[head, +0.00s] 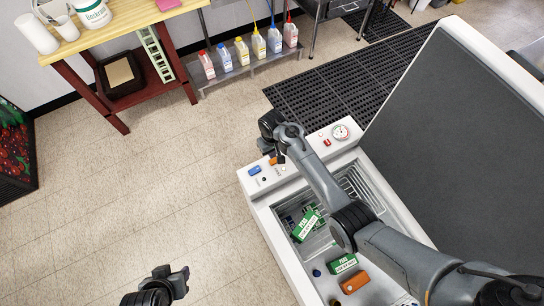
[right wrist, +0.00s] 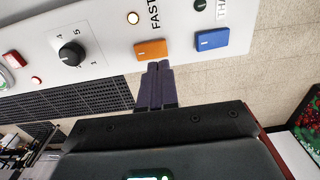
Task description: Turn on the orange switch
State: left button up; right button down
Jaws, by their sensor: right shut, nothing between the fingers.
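The orange switch (head: 273,161) is on the white control panel at the chest freezer's end. In the right wrist view the orange switch (right wrist: 151,49) is a rocker beside the word FAST, with a pale, bright lamp (right wrist: 133,18) above it. My right gripper (right wrist: 158,66) is shut and empty, its fingertips at the lower edge of the orange switch. I cannot tell whether they touch it. In the head view my right gripper (head: 269,150) hangs over the panel and partly covers it. My left gripper (head: 178,278) is at the bottom, away from the freezer; its jaw opening is unclear.
A blue switch (right wrist: 212,39) sits close to the right of the orange one. A black dial (right wrist: 71,54) and a red rocker (right wrist: 12,59) are to the left. The freezer's lid (head: 450,130) stands open. Green boxes (head: 308,224) lie inside. The floor at left is clear.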

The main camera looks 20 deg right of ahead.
aim_at(272, 161)
jog(key=shift+f, duration=2.3)
